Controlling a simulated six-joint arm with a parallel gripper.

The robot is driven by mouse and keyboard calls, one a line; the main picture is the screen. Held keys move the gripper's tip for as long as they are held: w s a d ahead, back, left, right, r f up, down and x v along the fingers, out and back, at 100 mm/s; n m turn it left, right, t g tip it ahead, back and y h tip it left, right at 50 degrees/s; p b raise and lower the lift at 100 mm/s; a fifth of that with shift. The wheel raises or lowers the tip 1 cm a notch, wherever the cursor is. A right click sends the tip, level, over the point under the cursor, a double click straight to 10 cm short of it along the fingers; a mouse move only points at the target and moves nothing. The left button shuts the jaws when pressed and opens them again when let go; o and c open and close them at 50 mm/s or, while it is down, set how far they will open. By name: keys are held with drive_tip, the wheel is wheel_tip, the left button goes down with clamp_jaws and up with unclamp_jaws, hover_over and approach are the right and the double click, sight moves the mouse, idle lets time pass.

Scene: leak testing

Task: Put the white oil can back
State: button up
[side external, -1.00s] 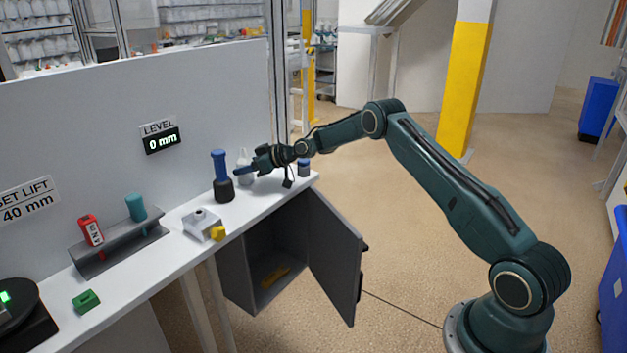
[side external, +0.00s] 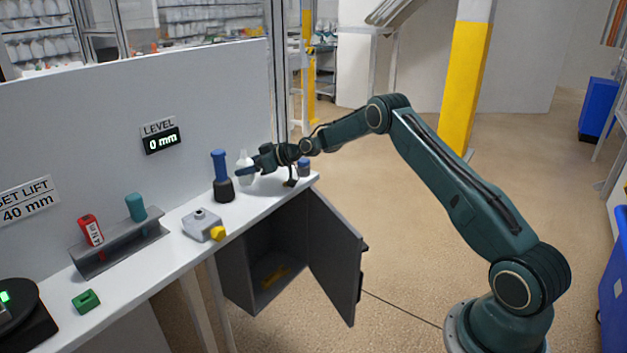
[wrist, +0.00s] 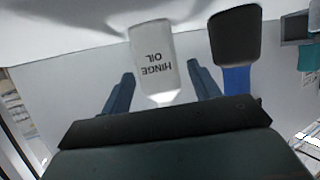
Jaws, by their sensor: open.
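The white oil can (side external: 244,169) stands upright at the back right of the bench, near the grey panel. In the wrist view the can (wrist: 154,58) shows the words HINGE OIL and appears upside down between the two blue fingers. My gripper (side external: 245,172) is at the can, its fingers on either side. In the wrist view my gripper (wrist: 163,84) is open, with gaps between each finger and the can.
A blue-handled tool with a black base (side external: 222,178) stands just left of the can. A small dark-blue item (side external: 303,168) stands to the right. A grey part (side external: 201,224) with a yellow knob lies nearer. Below, a cabinet door (side external: 335,255) hangs open.

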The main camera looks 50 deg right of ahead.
drive_tip(key=v, duration=1)
drive_tip(key=shift+s+d, duration=0.2)
drive_tip(key=shift+s, duration=0.1)
drive_tip(key=shift+r, duration=0.15)
drive_tip(key=s+a+r+g+h, duration=0.2)
drive_tip(key=s+a+r+g, duration=0.2)
drive_tip(key=s+a+r, duration=1.15)
drive_tip(key=s+a+m+g+h, duration=0.1)
drive_tip(key=s+m, duration=0.1)
drive_tip(key=s, duration=1.3)
drive_tip(key=s+a+f+m+g+h, duration=0.1)
drive_tip(key=s+a+m+h, duration=0.1)
drive_tip(key=s, duration=1.2)
drive_tip(key=shift+s+a+f+g, duration=0.15)
drive_tip(key=shift+s+f+g, duration=0.05)
drive_tip(key=shift+s+g, duration=0.2)
